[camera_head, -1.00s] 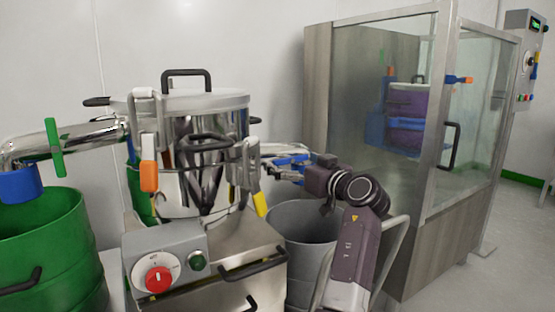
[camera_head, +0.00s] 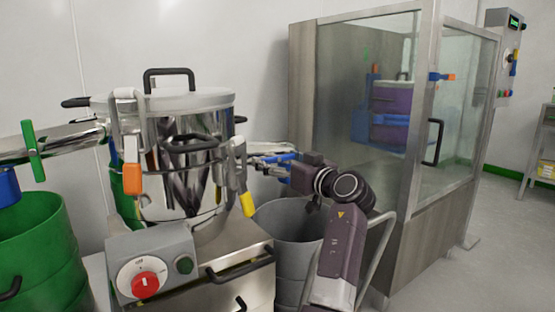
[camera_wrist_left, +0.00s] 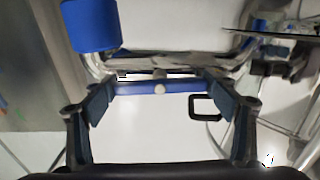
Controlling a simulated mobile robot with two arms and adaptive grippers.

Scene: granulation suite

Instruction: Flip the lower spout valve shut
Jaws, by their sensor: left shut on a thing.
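The lower spout valve's blue handle (camera_head: 283,157) shows in the head view at the right side of the steel vessel (camera_head: 180,190), partly covered by my gripper. My left gripper (camera_head: 276,165) is at this handle. In the left wrist view, the blue handle bar (camera_wrist_left: 157,87) lies crosswise between the two fingers of my left gripper (camera_wrist_left: 158,95), which are shut on it. The steel spout pipe (camera_wrist_left: 185,62) runs behind the bar, with a blue end piece (camera_wrist_left: 90,25) at upper left. The exact handle angle is hard to tell. My right gripper is not in view.
A grey bin (camera_head: 288,225) stands below the spout. A glass-walled cabinet (camera_head: 340,100) is close on the right. A left pipe with a green handle (camera_head: 33,150) stands over green drums (camera_head: 35,250). A control box with a red knob (camera_head: 145,285) is in front.

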